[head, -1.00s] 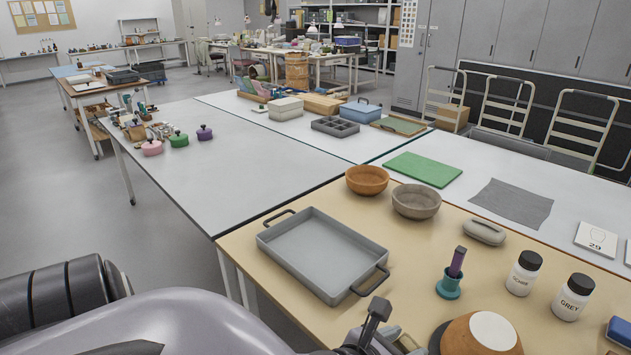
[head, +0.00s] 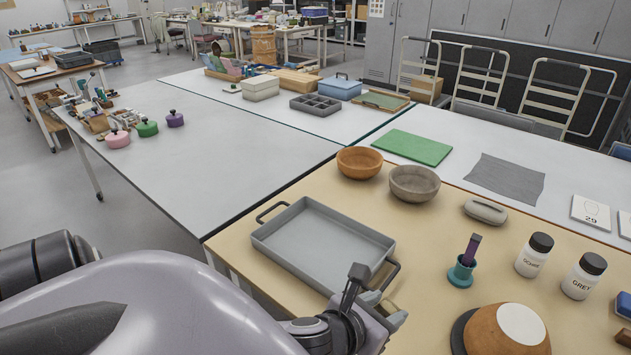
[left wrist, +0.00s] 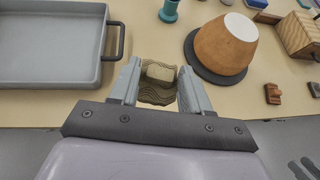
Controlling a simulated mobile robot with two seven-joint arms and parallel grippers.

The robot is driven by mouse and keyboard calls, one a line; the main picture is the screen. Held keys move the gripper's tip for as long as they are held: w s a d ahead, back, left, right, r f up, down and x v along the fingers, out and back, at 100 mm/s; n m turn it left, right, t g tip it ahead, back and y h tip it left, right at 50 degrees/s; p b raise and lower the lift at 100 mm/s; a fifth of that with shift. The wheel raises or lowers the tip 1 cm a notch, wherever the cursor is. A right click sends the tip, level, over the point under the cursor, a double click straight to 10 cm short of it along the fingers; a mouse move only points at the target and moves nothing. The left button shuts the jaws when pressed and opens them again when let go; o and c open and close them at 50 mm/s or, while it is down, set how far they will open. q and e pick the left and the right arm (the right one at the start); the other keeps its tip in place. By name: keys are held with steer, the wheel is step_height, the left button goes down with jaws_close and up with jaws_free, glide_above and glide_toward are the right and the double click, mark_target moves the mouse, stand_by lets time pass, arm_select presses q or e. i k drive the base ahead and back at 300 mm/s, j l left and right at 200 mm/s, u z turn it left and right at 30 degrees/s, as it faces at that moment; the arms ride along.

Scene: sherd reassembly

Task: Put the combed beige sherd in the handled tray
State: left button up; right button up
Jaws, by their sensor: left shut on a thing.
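The handled tray (head: 322,246) is grey, shallow and empty, with a dark handle at each end. It also shows at the upper left of the left wrist view (left wrist: 50,50). My left gripper (head: 384,308) is just in front of the tray's near right end. In the left wrist view its fingers (left wrist: 161,78) are shut on the combed beige sherd (left wrist: 157,96), whose wavy ridges show between them. The tray lies to the left of the sherd there.
A terracotta pot (head: 505,330) stands on a dark disc right of my left gripper. Beyond are a teal holder (head: 462,273), two white bottles (head: 534,256) and two bowls (head: 359,163). Bare tabletop lies between the tray and the teal holder.

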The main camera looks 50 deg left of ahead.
mark_target(322, 248)
steer(key=j+z, duration=0.1)
steer(key=j, duration=0.6)
steer(key=k+j, duration=0.1)
steer(key=j, duration=0.6)
steer(key=k+j+z, duration=0.15)
steer(key=j, duration=0.55)
steer(key=i, duration=0.05)
